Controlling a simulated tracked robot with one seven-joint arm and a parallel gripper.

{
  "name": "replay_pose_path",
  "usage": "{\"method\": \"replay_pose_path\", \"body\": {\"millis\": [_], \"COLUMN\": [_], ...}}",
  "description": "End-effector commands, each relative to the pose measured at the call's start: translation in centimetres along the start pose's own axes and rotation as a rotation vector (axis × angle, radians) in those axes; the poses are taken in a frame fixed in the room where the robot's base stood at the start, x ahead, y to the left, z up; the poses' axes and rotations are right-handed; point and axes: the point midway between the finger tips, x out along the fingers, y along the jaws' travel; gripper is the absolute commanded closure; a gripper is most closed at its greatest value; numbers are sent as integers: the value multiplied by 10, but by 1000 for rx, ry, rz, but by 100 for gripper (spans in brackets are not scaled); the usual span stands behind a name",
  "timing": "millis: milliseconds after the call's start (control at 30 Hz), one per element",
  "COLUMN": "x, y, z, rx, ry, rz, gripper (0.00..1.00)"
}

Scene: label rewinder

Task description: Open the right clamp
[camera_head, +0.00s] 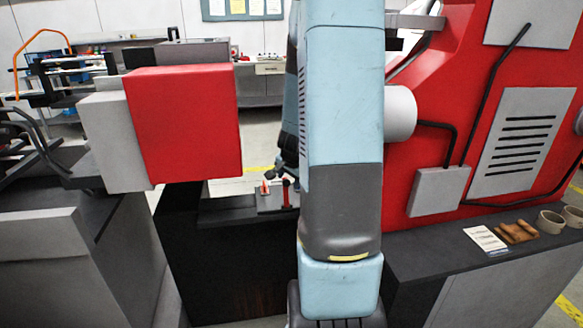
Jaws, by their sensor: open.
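Two small upright clamp-like pieces with red parts stand on a dark ledge in the middle, left of my arm. The right clamp (286,192) looks like a red upright with a dark top, close beside my arm's edge. The left one (265,188) is red with a pale patch. Both are too small to tell whether they are open or shut. My light-blue and grey arm fills the centre of the view and may hide part of the ledge. My gripper cannot be made out in this view.
A red box (185,122) with a grey block behind it juts out at the left. A tall red machine panel (430,180) stands at the right. A dark bench (455,250) at the right holds a printed card (485,240), brown blocks (517,232) and cup-like rings (551,221).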

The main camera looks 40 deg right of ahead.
Motion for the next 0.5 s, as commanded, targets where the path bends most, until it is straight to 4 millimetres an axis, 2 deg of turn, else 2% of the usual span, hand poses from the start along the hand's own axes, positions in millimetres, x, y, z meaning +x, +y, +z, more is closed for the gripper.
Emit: {"method": "replay_pose_path", "body": {"millis": [167,500], "x": [-19,-42], "y": [-1,-1], "z": [1,2], "rx": [-2,-3], "ry": [0,-1], "rz": [-3,-2], "gripper": [43,43]}}
